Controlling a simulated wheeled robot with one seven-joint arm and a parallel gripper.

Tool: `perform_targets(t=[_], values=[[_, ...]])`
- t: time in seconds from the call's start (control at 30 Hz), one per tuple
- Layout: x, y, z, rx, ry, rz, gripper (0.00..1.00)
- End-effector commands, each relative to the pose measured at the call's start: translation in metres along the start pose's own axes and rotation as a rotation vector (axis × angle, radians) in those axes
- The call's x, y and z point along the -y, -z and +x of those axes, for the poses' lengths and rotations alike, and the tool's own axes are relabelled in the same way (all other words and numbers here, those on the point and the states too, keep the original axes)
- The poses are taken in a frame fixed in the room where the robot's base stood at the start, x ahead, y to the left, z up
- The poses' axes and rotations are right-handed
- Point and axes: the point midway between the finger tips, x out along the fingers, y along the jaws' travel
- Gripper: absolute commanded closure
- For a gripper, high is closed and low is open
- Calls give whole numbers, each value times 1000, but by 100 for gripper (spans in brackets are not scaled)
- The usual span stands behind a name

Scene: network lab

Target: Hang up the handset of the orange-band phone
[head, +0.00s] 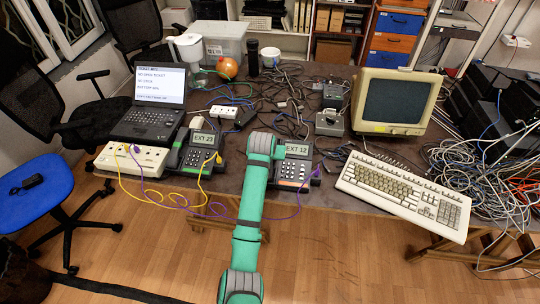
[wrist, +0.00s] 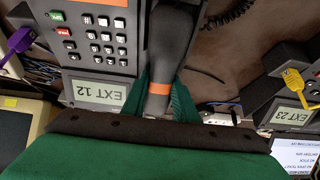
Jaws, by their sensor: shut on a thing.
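A dark handset (wrist: 172,40) with an orange band (wrist: 158,88) runs up the middle of the wrist view. My gripper (wrist: 160,98) has its green fingers shut on it around the band. The handset lies alongside the keypad of the EXT 12 phone (wrist: 98,40); I cannot tell whether it rests in a cradle or is held above it. In the head view the EXT 12 phone (head: 292,173) stands at the table's front edge, partly behind my arm. The handset and my fingertips are hidden there by the arm.
The EXT 23 phone (head: 195,155) stands left of my arm, beside a white socket box (head: 130,158) with yellow and purple cables. A keyboard (head: 402,193) and monitor (head: 396,100) are to the right. Cables clutter the table behind.

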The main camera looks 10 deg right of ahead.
Motion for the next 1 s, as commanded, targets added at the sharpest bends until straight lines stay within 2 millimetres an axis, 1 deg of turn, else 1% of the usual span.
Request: perform_targets(t=[0.07,0.1,0.17,0.2,0.53,0.63,0.77,1.0], values=[[0,0,0,-1,0,0,100],[0,0,0,-1,0,0,69],[0,0,0,0,0,0,55],[0,0,0,0,0,0,52],[-2,0,0,1,-3,1,52],[-2,0,-5,0,-3,2,52],[-2,1,-21,-4,-3,2,52],[0,1,-67,-3,0,0,52]])
